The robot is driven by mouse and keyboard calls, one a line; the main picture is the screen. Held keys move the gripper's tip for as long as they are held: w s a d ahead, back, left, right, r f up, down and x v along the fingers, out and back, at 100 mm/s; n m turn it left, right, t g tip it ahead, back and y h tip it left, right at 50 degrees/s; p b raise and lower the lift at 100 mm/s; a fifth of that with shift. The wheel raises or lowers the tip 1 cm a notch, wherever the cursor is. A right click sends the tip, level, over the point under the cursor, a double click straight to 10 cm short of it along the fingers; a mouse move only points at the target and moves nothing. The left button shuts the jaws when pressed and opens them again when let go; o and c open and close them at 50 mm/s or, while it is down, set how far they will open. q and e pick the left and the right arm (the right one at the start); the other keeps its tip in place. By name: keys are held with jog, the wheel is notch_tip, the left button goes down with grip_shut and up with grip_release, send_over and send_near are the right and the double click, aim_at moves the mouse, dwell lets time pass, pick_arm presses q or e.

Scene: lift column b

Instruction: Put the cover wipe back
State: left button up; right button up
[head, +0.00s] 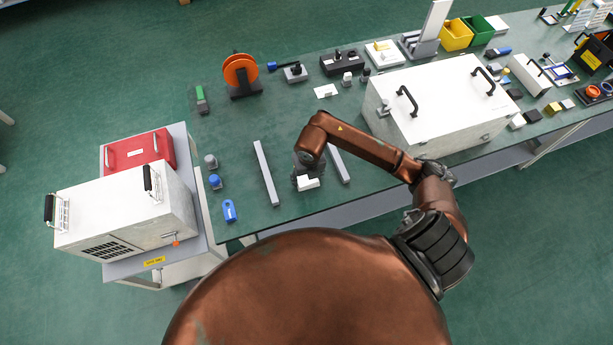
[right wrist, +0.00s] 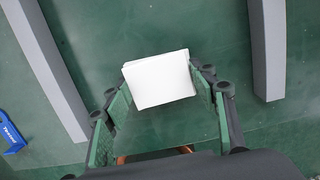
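The wipe appears to be a small white block (head: 308,183), low over or on the table between two grey bars. It also shows in the right wrist view (right wrist: 160,80), between the green-padded fingertips. My right gripper (head: 300,177) points down, and its fingertips appear to touch the block on both sides. The right wrist view shows the fingers (right wrist: 158,92) set about the block's width apart. I cannot tell whether the block touches the table. A large white box with black handles (head: 425,97) stands to the right. My left gripper is not in view.
The grey bars (head: 265,173) (head: 340,163) flank the gripper. A flat white piece (head: 326,91) lies behind. An orange reel (head: 240,70) stands at the back left. A white cover with handles (head: 125,210) and a red case (head: 138,151) sit on the left cart.

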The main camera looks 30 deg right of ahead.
aim_at(308, 182)
jog(key=o, duration=0.4)
jog(key=shift+r, duration=0.3)
jog(key=r, duration=0.4)
jog(key=s+r, duration=0.1)
jog(key=r, duration=0.2)
jog(key=r+p, duration=0.1)
jog(key=r, duration=0.3)
jog(key=shift+s+a+r, duration=0.15)
jog(key=shift+s+r, duration=0.05)
jog(key=shift+r, duration=0.1)
jog(key=shift+a, duration=0.1)
